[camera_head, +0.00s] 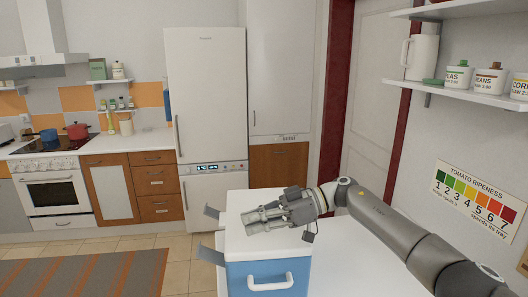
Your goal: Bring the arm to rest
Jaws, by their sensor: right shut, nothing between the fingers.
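My right arm comes in from the lower right and reaches left over the white worktop. Its gripper (262,219) is shut and empty. In the picture it lies across the white top of a box-like unit with a blue front; I cannot tell whether it touches that top. My left gripper is not in view.
The blue-fronted unit (240,278) has a white handle (270,283). A white worktop (350,265) lies under my arm. Wall shelves with jars (490,80) hang at right. A fridge (207,120) and stove stand behind open floor.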

